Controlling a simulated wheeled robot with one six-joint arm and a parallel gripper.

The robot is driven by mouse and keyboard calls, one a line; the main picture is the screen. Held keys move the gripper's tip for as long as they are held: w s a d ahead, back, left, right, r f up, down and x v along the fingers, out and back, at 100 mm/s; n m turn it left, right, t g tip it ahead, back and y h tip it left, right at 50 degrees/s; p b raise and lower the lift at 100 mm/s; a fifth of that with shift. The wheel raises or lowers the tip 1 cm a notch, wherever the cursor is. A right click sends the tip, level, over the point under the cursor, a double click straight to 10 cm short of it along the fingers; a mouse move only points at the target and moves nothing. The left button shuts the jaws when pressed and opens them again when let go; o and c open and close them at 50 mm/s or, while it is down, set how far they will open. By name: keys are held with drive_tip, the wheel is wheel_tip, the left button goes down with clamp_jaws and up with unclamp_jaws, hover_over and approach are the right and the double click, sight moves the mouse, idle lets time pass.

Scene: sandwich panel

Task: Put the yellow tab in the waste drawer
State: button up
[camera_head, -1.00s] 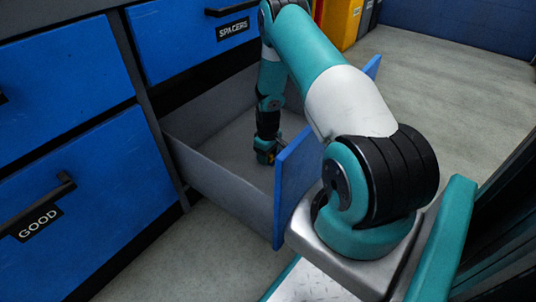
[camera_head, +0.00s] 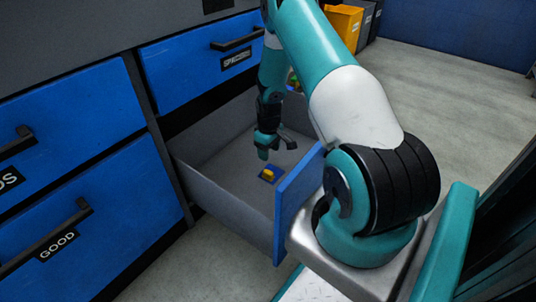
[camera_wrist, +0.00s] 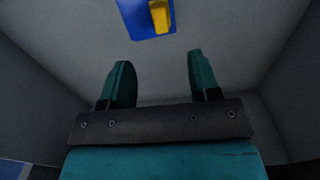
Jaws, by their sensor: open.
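The yellow tab (camera_head: 268,173) lies on a small blue plate (camera_head: 277,180) on the floor of an open grey-walled drawer (camera_head: 222,203). In the wrist view the yellow tab (camera_wrist: 160,16) and the blue plate (camera_wrist: 134,20) show at the top, beyond the fingertips. My gripper (camera_head: 276,146) is inside the drawer's space, open and empty, a little behind and above the tab and apart from it. In the wrist view its two fingers (camera_wrist: 160,75) stand wide apart with only drawer floor between them. The open drawer's front label is not visible.
A closed drawer labelled GOOD (camera_head: 96,205) is at left, and one labelled SPACERS (camera_head: 205,62) is above the open drawer. Yellow and grey bins (camera_head: 343,27) stand at the back. The drawer's blue front panel (camera_head: 297,203) is close to my arm. Small coloured items (camera_head: 294,82) show partly behind my arm.

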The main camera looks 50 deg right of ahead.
drive_tip(key=a+r+n+t+y, duration=0.1)
drive_tip(key=a+r+n+y, duration=0.15)
drive_tip(key=a+r, duration=2.25)
drive_tip(key=s+a+r+n, duration=0.1)
drive_tip(key=s+a+r, duration=0.2)
drive_tip(key=s, duration=0.4)
drive_tip(key=s+a+r+n+y, duration=0.1)
drive_tip(key=s+a+r, duration=0.3)
drive_tip(key=s+a, duration=0.2)
drive_tip(key=s+a+r+n+g, duration=0.1)
drive_tip(key=s+a+r, duration=0.3)
drive_tip(key=s, duration=0.4)
drive_tip(key=shift+a+n+y, duration=0.3)
drive_tip(key=shift+n+y, duration=0.05)
